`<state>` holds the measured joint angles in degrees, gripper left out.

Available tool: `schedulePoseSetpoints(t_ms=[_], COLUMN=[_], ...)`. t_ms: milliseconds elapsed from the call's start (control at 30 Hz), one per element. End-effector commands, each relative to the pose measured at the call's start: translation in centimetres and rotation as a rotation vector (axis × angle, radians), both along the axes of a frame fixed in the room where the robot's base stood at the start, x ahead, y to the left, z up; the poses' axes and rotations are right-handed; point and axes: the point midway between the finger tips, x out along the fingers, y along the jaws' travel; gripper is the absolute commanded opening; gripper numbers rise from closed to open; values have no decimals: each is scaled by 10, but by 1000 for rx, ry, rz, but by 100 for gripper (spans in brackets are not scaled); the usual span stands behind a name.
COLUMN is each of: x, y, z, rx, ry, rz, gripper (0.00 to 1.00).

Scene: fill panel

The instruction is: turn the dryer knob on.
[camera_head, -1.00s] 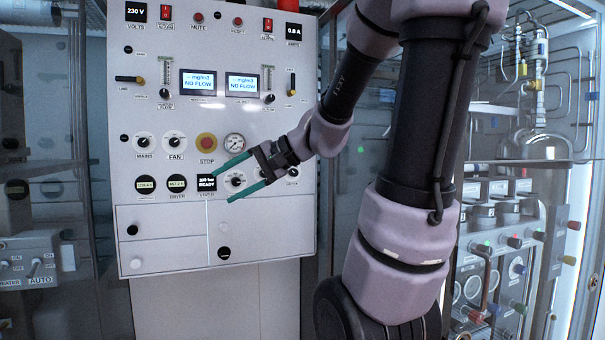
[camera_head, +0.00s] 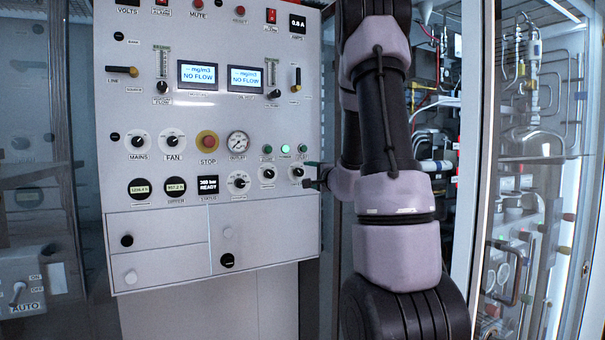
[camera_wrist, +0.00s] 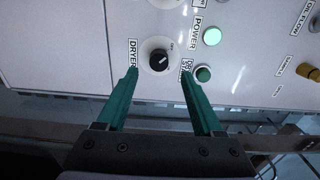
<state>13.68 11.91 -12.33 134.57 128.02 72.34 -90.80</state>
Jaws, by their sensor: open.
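The dryer knob is a black knob on a white round dial, labelled DRYER, in the wrist view (camera_wrist: 158,60). Its white mark points to the upper right there. In the head view it is the rightmost small knob (camera_head: 297,172) of the lower row on the white panel (camera_head: 225,120). My gripper (camera_wrist: 159,74) is open, its two teal fingers on either side of the dial's lower part in the wrist view. I cannot tell whether they touch it. In the head view my gripper (camera_head: 310,175) is at the panel's right edge, partly hidden by my arm.
Beside the knob are a pale lit POWER lamp (camera_wrist: 212,36) and a darker green lamp (camera_wrist: 203,74). A yellow knob (camera_wrist: 308,71) is farther right. A red stop button (camera_head: 208,142) and a gauge (camera_head: 237,142) are on the panel. A glass cabinet stands at right.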

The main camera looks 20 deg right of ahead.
Motion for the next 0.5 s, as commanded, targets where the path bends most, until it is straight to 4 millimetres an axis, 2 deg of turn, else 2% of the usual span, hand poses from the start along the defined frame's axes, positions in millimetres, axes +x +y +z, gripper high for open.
schedulePoseSetpoints(t_ms=[33,200,333,500], x=[11,38,51,57], y=[0,1,2,2], z=[-1,0,0,0], rx=[0,0,1,1], ry=[1,0,1,0], rz=[1,1,0,0], gripper=[69,69,69,69])
